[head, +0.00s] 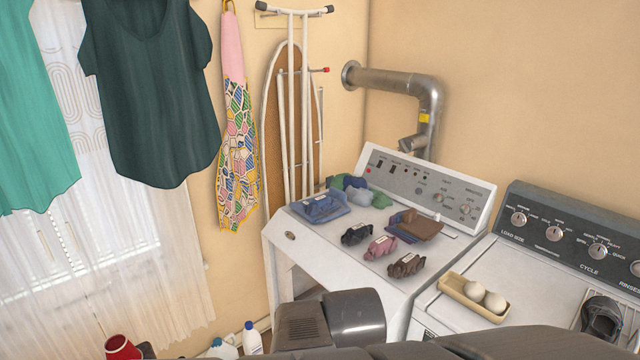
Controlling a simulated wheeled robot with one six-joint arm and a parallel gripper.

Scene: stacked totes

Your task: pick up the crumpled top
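A crumpled heap of green and light blue cloth (354,189) lies at the back left of the white machine's top, against its control panel. It looks most like the crumpled top, but I cannot tell whether it is one garment or more. A folded blue garment (320,205) lies in front of it to the left. My gripper is not in view; only dark grey parts of my own body show along the bottom edge.
Black (356,234), pink (380,247) and dark brown (406,265) bundles lie on the white machine (340,260), near a brown-and-blue folded pile (415,226). The washer (455,320) at right holds a wooden tray (460,291) with pale balls. A metal duct (400,82) rises behind.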

